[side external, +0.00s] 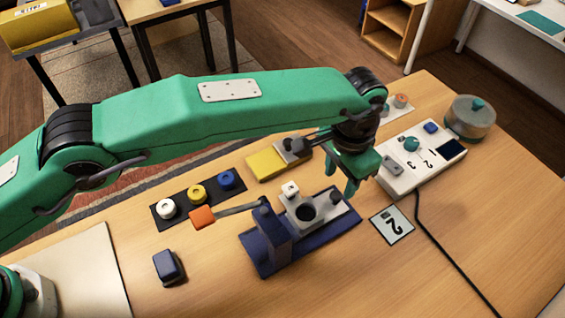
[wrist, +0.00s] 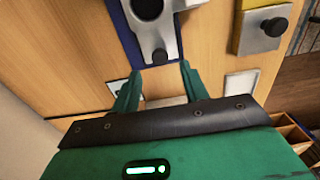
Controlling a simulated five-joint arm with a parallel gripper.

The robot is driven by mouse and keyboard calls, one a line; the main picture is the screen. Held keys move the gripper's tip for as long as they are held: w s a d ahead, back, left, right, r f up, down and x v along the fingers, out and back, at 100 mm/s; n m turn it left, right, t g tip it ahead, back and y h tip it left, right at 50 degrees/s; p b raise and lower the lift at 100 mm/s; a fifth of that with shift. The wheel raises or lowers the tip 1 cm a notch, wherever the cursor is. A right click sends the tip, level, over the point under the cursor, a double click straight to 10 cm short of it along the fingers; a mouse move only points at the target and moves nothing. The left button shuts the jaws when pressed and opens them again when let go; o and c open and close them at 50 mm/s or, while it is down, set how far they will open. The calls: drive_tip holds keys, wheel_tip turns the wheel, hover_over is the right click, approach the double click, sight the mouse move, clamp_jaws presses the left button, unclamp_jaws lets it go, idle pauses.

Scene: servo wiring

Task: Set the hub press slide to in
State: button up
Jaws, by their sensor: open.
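The hub press stands on the table, with a navy base (side external: 257,258), a navy upright post (side external: 272,225) and a lever ending in an orange handle (side external: 203,217). Its grey slide (side external: 322,212) lies on the base and has a dark round spot. A small white part (side external: 290,188) is at the slide's back edge. My gripper (side external: 345,178) is open and empty, above and behind the slide's right end. In the wrist view its two green fingers (wrist: 157,92) are spread, just below the slide's near end (wrist: 160,50), which bears a dark knob. I see no contact.
A yellow block with a grey top piece (side external: 268,163) stands behind the press. A white control box (side external: 425,158) is to the right, with a cable running forward. A black tray (side external: 190,208) with coloured rings is at left.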

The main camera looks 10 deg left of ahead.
sight(336, 194)
drive_tip(key=shift+f, duration=2.8)
clamp_jaws()
